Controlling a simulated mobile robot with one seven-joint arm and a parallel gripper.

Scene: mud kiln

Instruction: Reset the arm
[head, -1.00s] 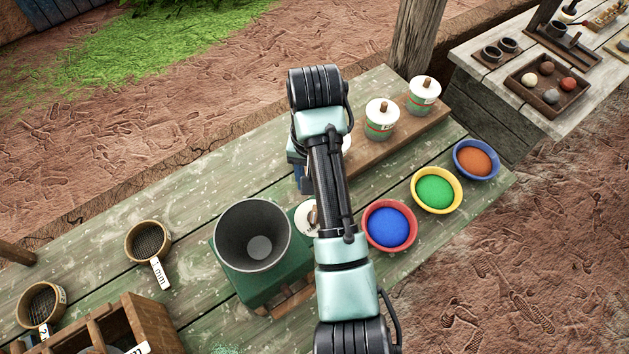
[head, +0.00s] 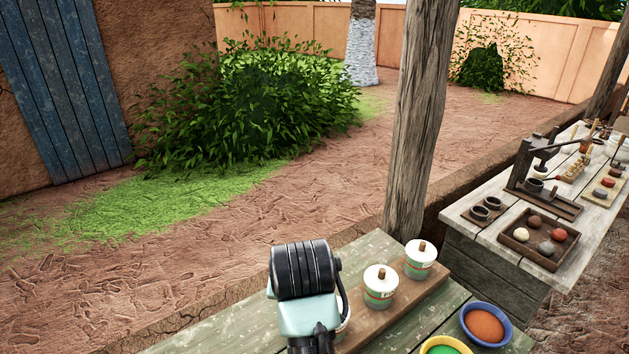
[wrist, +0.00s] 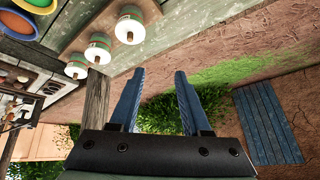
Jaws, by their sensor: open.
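My gripper (wrist: 158,102) shows in the wrist view with two blue fingers spread apart and nothing between them. Beyond the fingers are the green bush and the ground of the yard. In the head view my arm rises from the bottom edge over the green wooden table (head: 375,248), and its gripper end is hidden behind the arm there. Lidded jars stand on a wooden board just right of the arm, one (head: 380,287) nearer and one (head: 420,259) farther. The wrist view shows several of these jars along its upper left.
A bowl of orange powder (head: 485,325) and a bowl of green powder (head: 446,347) sit at the table's right. A wooden post (head: 420,130) stands behind the table. A second table at right holds a tray (head: 512,236) of balls. Open ground lies left.

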